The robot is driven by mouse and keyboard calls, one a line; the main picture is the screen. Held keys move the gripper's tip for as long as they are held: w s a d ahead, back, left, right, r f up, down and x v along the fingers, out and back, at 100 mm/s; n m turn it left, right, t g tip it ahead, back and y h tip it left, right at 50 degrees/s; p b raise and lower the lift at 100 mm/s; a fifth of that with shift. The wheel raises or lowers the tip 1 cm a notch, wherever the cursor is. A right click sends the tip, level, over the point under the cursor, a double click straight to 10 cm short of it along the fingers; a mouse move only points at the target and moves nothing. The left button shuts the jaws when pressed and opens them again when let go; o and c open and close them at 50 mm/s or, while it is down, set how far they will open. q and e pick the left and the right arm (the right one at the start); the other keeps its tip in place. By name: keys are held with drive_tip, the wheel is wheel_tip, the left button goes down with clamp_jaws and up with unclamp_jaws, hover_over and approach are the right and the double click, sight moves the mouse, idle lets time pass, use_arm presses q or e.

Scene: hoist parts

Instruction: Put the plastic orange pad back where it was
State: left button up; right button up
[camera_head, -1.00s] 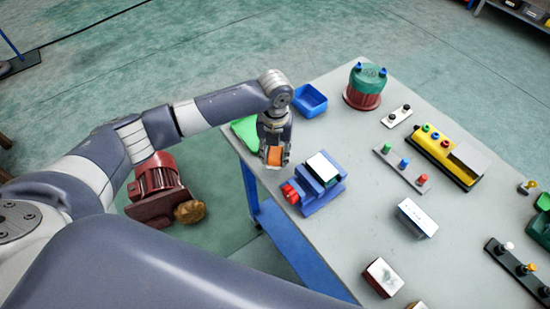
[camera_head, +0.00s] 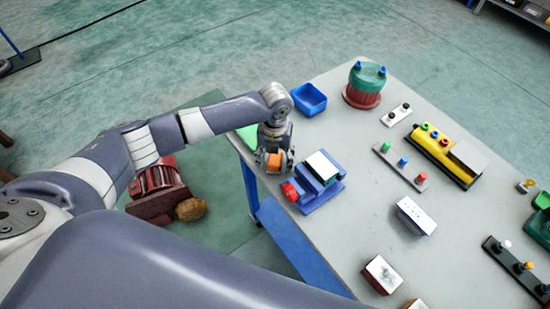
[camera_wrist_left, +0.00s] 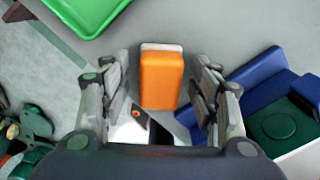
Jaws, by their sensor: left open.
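The orange pad (camera_head: 275,161) is at the left edge of the grey table in the head view, partly hidden by my left gripper (camera_head: 274,165). In the left wrist view the pad (camera_wrist_left: 161,80) is an orange block with a pale far edge. It sits between and slightly beyond the two spread fingers of my left gripper (camera_wrist_left: 160,105), with a visible gap on each side. The gripper is open and points down at the table. I cannot tell exactly how the pad rests on the table. My right gripper is not in view.
A blue vise-like block (camera_head: 322,188) with a red knob stands close to the right of the gripper. A green tray (camera_wrist_left: 88,30) lies behind the pad, and a blue bin (camera_head: 310,101) is farther back. The table (camera_head: 350,160) between the vise and the control boxes is clear.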

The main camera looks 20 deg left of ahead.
sight(275, 158)
use_arm(q)
drive_tip(key=shift+r, duration=0.1)
wheel_tip(275, 158, up, 12)
drive_tip(key=b, duration=0.3)
idle(0.6)
